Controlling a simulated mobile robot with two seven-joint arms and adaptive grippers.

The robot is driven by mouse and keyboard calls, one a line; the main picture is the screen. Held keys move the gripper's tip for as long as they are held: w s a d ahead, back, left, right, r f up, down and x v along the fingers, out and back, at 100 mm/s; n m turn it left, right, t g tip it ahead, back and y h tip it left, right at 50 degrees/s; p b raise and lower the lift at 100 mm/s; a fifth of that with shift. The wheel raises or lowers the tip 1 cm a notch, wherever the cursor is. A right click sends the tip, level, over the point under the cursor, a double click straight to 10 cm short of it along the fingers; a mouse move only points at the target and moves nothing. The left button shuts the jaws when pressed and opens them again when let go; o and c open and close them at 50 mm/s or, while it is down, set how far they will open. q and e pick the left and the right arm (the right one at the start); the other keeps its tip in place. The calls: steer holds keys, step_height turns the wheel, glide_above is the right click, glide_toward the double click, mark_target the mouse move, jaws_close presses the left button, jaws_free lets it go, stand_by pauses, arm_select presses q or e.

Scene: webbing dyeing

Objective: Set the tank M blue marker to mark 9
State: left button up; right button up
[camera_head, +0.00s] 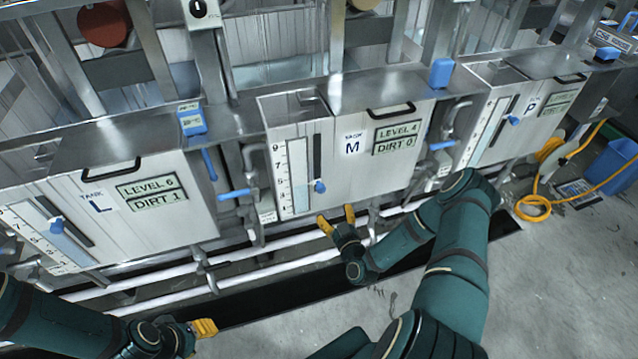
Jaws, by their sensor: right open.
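Tank M (345,178) is the steel tank in the middle, labelled M, with a display reading LEVEL 4, DIRT 0. Its blue marker (319,187) sits on a dark vertical slot beside a numbered scale (290,178), low down, near mark 4. Mark 9 is at the top of the scale. My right gripper (337,218), with yellow fingertips, is open and empty just below the marker and apart from it. My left gripper (204,327) is at the bottom left, away from the tank; its fingertips look close together, but its opening is unclear.
Tank L (150,212) on the left and tank P (515,125) on the right have similar scales and blue markers. White pipes (270,268) run below the tanks. Blue valve handles (237,193) stick out between tanks. A yellow hose (535,207) lies on the floor at right.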

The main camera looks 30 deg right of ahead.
mark_target(319, 183)
steer(key=w, duration=0.4)
steer(key=w+d, duration=0.1)
steer(key=w, duration=0.3)
steer(key=w+d+b, duration=0.1)
steer(key=w, duration=0.3)
steer(key=shift+w+d, duration=0.2)
steer(key=shift+w, duration=0.15)
jaws_close()
